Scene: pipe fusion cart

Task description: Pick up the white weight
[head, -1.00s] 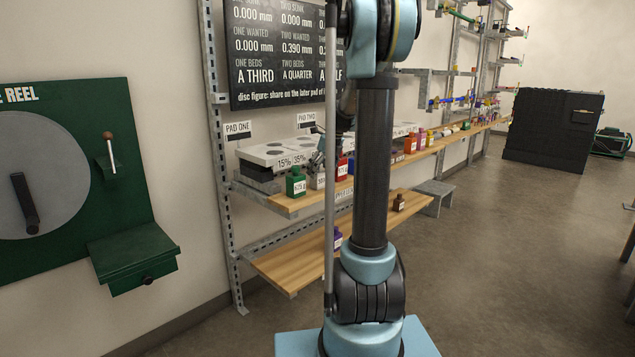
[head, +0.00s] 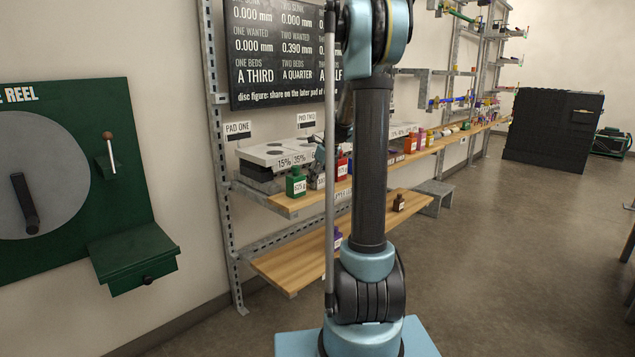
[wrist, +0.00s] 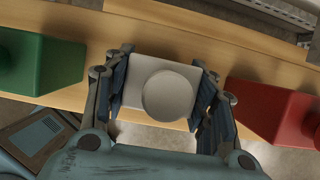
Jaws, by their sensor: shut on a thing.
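The white weight (wrist: 160,88) is a pale block with a round knob on top. In the wrist view my gripper (wrist: 163,80) has one finger against each side of it, shut on it. In the head view the white weight (head: 317,181) shows small at the upper shelf, between the green and red weights. Whether the weight's underside touches the shelf is hard to tell.
A green weight (wrist: 40,63) stands to the left of my gripper and a red weight (wrist: 280,112) to the right, both close. They stand on the wooden shelf (head: 284,208). Pads (head: 272,154) lie behind. A lower shelf (head: 290,265) holds small bottles.

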